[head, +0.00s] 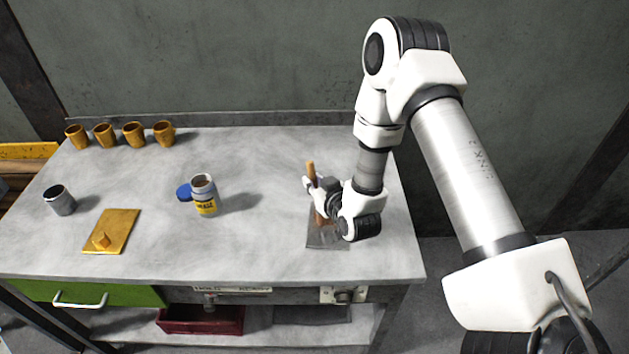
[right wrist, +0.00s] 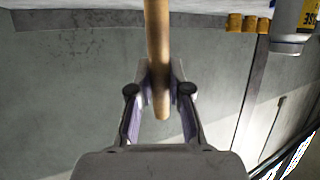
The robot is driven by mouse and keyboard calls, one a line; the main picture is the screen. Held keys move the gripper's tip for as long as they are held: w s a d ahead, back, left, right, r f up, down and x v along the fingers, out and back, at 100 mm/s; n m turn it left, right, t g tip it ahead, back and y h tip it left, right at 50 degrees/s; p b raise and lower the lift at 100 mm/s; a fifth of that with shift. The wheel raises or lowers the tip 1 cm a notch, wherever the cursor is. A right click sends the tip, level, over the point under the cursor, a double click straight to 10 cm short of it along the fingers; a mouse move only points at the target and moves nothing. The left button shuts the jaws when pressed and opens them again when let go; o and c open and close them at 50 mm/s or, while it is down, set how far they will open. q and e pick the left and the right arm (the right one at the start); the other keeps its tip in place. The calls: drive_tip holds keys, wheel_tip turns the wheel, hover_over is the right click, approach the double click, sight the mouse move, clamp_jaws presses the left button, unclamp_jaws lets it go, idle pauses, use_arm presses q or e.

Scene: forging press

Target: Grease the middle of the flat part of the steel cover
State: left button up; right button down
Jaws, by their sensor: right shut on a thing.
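My right gripper (head: 314,187) is shut on the wooden handle of a brush (head: 311,172), held roughly upright near the right end of the bench. The handle (right wrist: 157,45) also shows between the fingers of the right gripper (right wrist: 160,78) in the right wrist view. The steel cover (head: 325,240), a grey metal piece, lies on the bench below the gripper, partly hidden by the wrist. The brush's lower end is over the cover; I cannot tell whether it touches. An open grease jar (head: 206,208) with a yellow label stands left of them. My left gripper is out of view.
A blue lid (head: 184,192) lies beside the jar. Several ochre cups (head: 134,135) line the back left. A grey cup (head: 60,201) and a yellow plate with a knob (head: 120,225) are at left. The bench between jar and cover is clear.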

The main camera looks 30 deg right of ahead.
sight(313, 173)
drive_tip(key=shift+s+a, duration=0.25)
drive_tip(key=shift+s, duration=0.15)
drive_tip(key=shift+w+d, duration=0.55)
drive_tip(key=shift+w, duration=0.2)
drive_tip(key=shift+s+a, duration=0.55)
drive_tip(key=shift+s, duration=0.2)
drive_tip(key=shift+w+d, duration=0.3)
drive_tip(key=shift+w, duration=0.05)
wheel_tip(313, 173, up, 3)
drive_tip(key=p, duration=0.2)
drive_tip(key=shift+r+p, duration=0.15)
drive_tip(key=shift+p, duration=0.15)
